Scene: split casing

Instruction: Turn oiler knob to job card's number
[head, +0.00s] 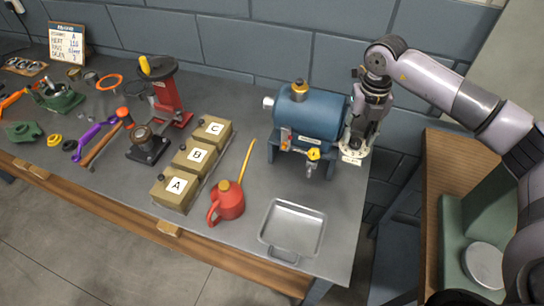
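The job card (68,43) stands at the back left of the bench in a wooden frame; its handwritten lines are too small to read surely. A blue casing (312,117) stands at the bench's right. It has a brass-topped fitting (299,87) on top, an orange-and-clear fitting (285,139) on its front, and a yellow-knobbed tap (313,155) low in front. I cannot tell for sure which is the oiler knob. My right gripper (354,152) points down beside the casing's right end; its fingers are too small to judge. My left gripper is out of view.
A metal tray (294,226) and a red oil can (228,200) lie in front of the casing. Boxes A (165,200), B (184,163) and C (225,139) stand left. A red press (170,99) and several tools fill the left bench. A wooden-topped cabinet (428,215) stands right.

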